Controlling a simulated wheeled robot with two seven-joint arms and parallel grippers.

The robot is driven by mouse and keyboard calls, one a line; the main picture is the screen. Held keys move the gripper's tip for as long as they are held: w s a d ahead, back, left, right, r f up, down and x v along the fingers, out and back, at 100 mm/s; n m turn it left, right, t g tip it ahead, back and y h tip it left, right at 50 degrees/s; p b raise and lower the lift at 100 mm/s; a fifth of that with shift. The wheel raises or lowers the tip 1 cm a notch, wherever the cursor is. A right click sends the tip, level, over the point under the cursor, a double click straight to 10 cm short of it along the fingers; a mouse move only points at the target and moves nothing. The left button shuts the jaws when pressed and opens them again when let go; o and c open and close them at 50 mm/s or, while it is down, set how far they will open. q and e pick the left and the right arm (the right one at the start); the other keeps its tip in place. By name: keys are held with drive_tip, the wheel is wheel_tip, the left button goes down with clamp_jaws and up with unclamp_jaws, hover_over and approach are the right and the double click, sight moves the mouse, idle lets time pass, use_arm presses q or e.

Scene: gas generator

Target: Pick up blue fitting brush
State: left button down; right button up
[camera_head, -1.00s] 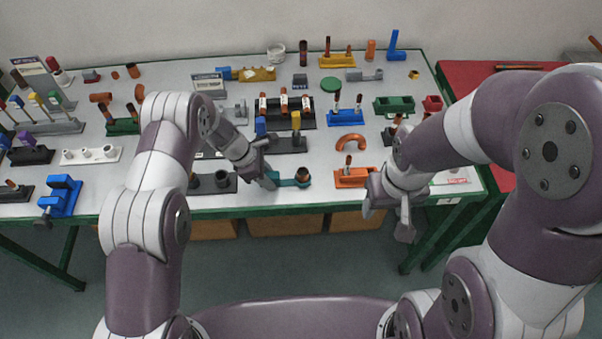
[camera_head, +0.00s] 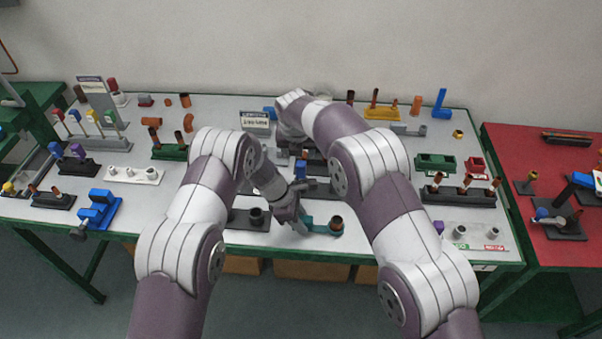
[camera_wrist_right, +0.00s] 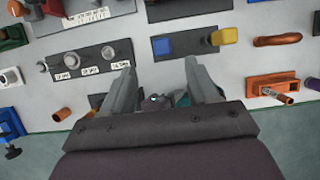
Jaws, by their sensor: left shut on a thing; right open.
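The blue fitting brush, seen as a blue square handle (camera_wrist_right: 165,46), stands in a dark base (camera_wrist_right: 190,45) beside a yellow handle (camera_wrist_right: 225,34). In the head view the blue handle (camera_head: 300,168) shows between my arms. My right gripper (camera_wrist_right: 163,80) is open, its fingers pointing towards the dark base, with nothing clasped; the blue handle lies ahead of the fingers. My left gripper (camera_head: 301,206) is low over the table's front, shut at the left end of a teal holder (camera_head: 322,227) carrying a copper fitting. The exact grip is partly hidden.
A black base with labelled fittings (camera_wrist_right: 85,65) lies left of my right gripper. Several fixtures crowd the table around both arms. A red table (camera_head: 545,180) stands at right.

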sight(301, 164)
drive_tip(key=x, duration=1)
drive_tip(key=shift+s+d+f, duration=0.15)
drive_tip(key=shift+f, duration=0.25)
drive_tip(key=c, duration=0.9)
